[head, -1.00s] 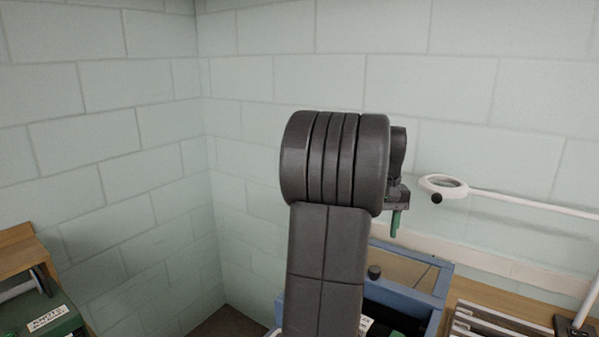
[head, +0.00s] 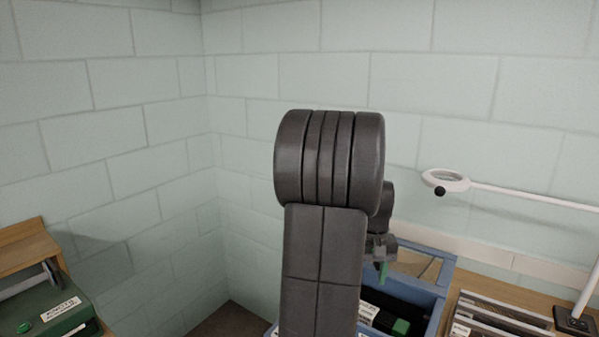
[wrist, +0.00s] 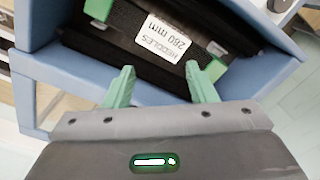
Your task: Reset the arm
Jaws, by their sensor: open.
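My gripper (wrist: 161,86) shows in the wrist view with its two green fingers spread apart and nothing between them. It is above a blue crate (wrist: 75,85). Inside the crate lies a black case (wrist: 120,48) with green corners and a white label (wrist: 161,38) reading "HEDDLES 260 mm". In the head view my gripper (head: 382,272) is partly hidden behind my dark arm, in front of the blue crate (head: 437,297). Much of the crate is hidden by my arm.
A white ring lamp (head: 446,180) on a long arm reaches in from the right. A rack of slats (head: 500,325) lies on the wooden bench at right. A green labelled box (head: 62,310) stands at far left. Pale block walls close the corner behind.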

